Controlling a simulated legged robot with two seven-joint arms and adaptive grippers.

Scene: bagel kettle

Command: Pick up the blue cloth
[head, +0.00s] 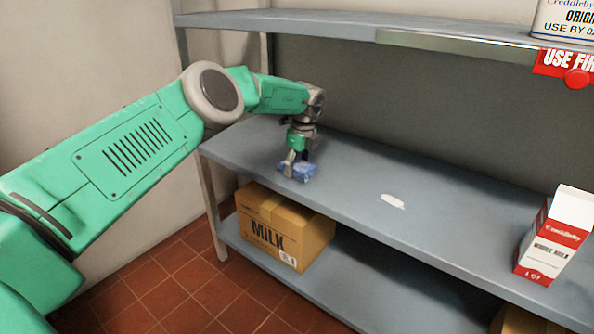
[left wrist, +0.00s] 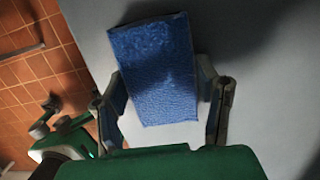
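The blue cloth (head: 303,173) lies on the grey middle shelf (head: 345,190), near its front edge at the left end. In the left wrist view the cloth (left wrist: 155,70) is a blue textured rectangle on the grey surface. My left gripper (head: 296,164) points down at the cloth and partly covers it in the head view. In the left wrist view its two fingers (left wrist: 162,78) stand wide apart, one on each side of the cloth. Whether the fingertips touch its edges is unclear. My right gripper does not show.
A white smear (head: 393,201) marks the shelf right of the cloth. A red-and-white milk carton (head: 551,240) stands farther right. A cardboard MILK box (head: 285,228) sits on the lower shelf. An upper shelf (head: 330,28) hangs above, bearing a tin (head: 565,22).

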